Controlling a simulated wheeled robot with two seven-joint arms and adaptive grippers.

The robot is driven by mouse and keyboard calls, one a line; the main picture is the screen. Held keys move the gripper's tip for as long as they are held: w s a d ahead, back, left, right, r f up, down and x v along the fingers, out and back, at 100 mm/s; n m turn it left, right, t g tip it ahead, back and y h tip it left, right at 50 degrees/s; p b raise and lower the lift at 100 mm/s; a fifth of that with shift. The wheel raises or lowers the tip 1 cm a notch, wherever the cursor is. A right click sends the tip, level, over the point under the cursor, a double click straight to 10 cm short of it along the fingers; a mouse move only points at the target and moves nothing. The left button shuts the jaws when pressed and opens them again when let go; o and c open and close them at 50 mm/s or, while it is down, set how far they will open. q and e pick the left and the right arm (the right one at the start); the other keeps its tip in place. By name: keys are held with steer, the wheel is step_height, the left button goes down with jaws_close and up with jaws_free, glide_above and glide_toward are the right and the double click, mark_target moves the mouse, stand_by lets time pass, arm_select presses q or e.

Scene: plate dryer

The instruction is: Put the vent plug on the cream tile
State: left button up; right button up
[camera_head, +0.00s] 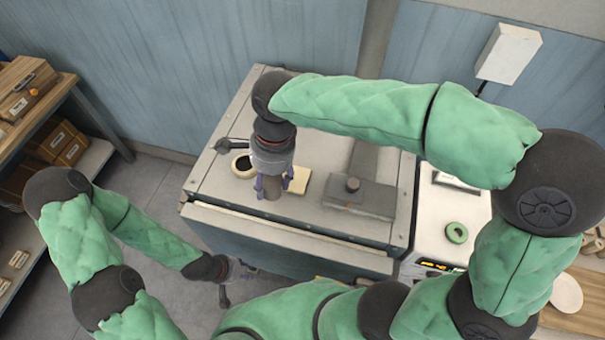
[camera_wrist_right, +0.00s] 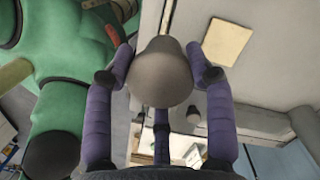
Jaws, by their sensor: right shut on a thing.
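The vent plug (camera_wrist_right: 160,75), a grey-brown rounded piece, sits between the purple fingers of my right gripper (camera_wrist_right: 160,80). In the head view the plug (camera_head: 272,190) shows below my right gripper (camera_head: 272,183), which is shut on it over the dryer top. The cream tile (camera_head: 298,182) is a flat square lying just right of the plug; the gripper partly covers it. In the wrist view the tile (camera_wrist_right: 228,42) is up and right of the plug, apart from it. My left gripper (camera_head: 238,285) is low in front of the dryer, empty, its fingers apart.
A cream-rimmed round opening (camera_head: 243,165) is left of my right gripper. A green ring (camera_head: 457,232) lies on a white unit farther right. Shelves with boxes (camera_head: 62,144) are at left.

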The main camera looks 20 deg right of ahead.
steer(key=w+d+f, duration=0.2)
steer(key=w+f, duration=0.1)
steer(key=w+d+f+p, duration=0.1)
steer(key=w+d+f, duration=0.4)
steer(key=w+f, duration=0.1)
steer(key=shift+w+d+p, duration=0.35)
steer(key=shift+p, duration=0.05)
steer(key=f, duration=0.3)
steer(key=shift+w+f, duration=0.2)
steer(key=shift+f, duration=0.2)
steer(key=o, duration=1.3)
steer(key=shift+c, duration=0.2)
